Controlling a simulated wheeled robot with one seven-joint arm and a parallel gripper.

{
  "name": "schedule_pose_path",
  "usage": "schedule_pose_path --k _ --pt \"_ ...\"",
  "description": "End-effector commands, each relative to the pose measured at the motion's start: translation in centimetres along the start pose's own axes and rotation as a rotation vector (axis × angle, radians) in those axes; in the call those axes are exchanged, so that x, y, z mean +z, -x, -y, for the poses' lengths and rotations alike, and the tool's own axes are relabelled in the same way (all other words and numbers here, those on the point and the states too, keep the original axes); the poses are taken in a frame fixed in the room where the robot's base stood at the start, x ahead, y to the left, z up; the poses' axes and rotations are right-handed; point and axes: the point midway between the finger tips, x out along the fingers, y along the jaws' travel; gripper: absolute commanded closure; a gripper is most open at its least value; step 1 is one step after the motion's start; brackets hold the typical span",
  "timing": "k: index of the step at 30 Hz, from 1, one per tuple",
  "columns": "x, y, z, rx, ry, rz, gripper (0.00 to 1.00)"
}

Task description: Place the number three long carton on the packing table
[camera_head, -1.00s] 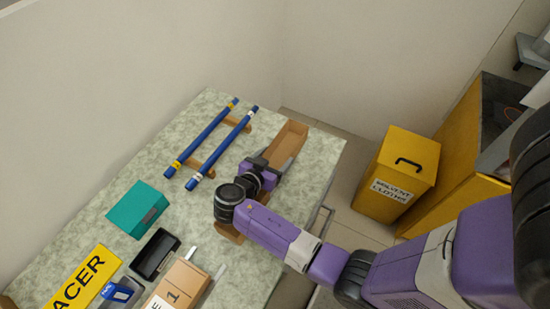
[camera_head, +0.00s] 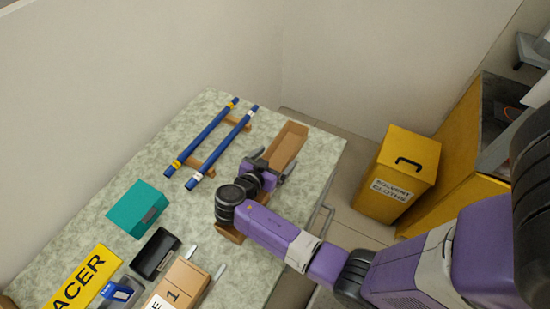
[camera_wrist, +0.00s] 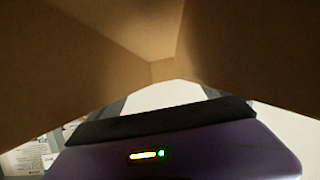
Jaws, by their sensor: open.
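A long, narrow, open brown carton (camera_head: 291,138) lies on the speckled table (camera_head: 318,160) near its right edge. Its far end shows, my gripper covers its middle, and a bit of brown shows below my wrist. No number can be read on it. My gripper (camera_head: 270,168) is open, with its fingers spread across the carton's width. I cannot tell whether they touch its walls. In the wrist view, the carton's brown walls (camera_wrist: 60,75) fill the upper part, very close to the camera.
Two blue rods (camera_head: 207,137) rest on wooden supports left of the carton. A teal box (camera_head: 138,208), a black tray (camera_head: 155,253), a carton marked 1 (camera_head: 178,287) and a yellow sign (camera_head: 82,277) lie nearer. A yellow solvent cloths bin (camera_head: 398,172) stands right of the table.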

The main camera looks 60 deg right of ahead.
Motion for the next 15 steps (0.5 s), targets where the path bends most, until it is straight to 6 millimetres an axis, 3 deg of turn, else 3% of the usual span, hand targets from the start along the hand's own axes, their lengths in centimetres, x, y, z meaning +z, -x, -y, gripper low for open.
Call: schedule_pose_path --k 5,15 --pt "0.1 2.4 0.2 -0.005 -0.001 -0.001 0.06" --pt "0.1 9.3 0.1 -0.005 -0.002 0.000 0.06"
